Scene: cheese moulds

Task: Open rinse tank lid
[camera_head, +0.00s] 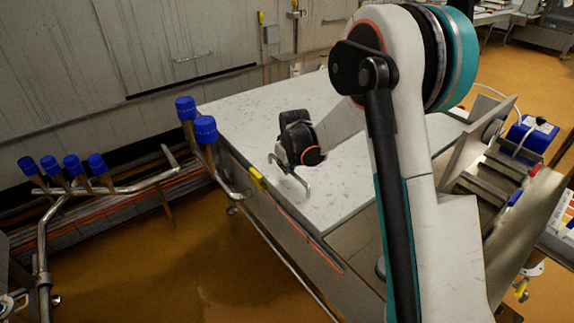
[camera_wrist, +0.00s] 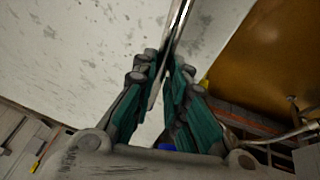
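The rinse tank lid (camera_head: 350,185) is a broad pale, speckled panel lying flat on the tank in the head view. It also fills the upper left of the wrist view (camera_wrist: 70,50). A thin metal handle (camera_head: 302,184) stands at its left front edge. My gripper is at this handle; its fingers are mostly hidden behind my wrist in the head view. In the wrist view, my gripper (camera_wrist: 163,64) has its teal-padded fingers close together with the metal handle bar (camera_wrist: 181,22) between their tips. It appears shut on the handle.
Pipes with several blue caps (camera_head: 204,129) stand left of the tank, close to its corner. A metal wall (camera_head: 150,45) runs behind. A blue container (camera_head: 532,134) sits on equipment at the right. The orange floor (camera_head: 150,270) is clear at the front left.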

